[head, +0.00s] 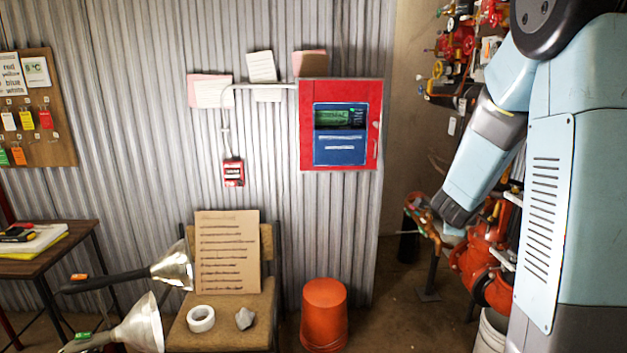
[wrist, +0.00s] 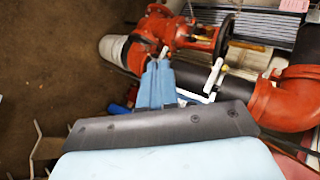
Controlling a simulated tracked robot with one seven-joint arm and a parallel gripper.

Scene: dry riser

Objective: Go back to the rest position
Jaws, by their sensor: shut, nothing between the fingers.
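My arm hangs down at the right of the head view, in front of red pipework. Its lower end is close to an orange-red valve handle, and my fingers are hard to make out there. In the wrist view my gripper (wrist: 157,68) shows as two pale blue fingers side by side, shut with nothing between them. The fingers point towards a red valve (wrist: 178,35) with a dark handwheel (wrist: 224,38). I cannot tell whether they touch anything. A red pipe elbow (wrist: 290,98) lies to their right.
Red pipework (head: 480,262) stands close beside my arm, above a white bucket (head: 490,330). An orange bucket (head: 324,312) stands on the floor near a chair (head: 265,300) with tape and a cardboard sign. A red panel (head: 340,90) hangs on the wall. Floor between the orange bucket and pipework is clear.

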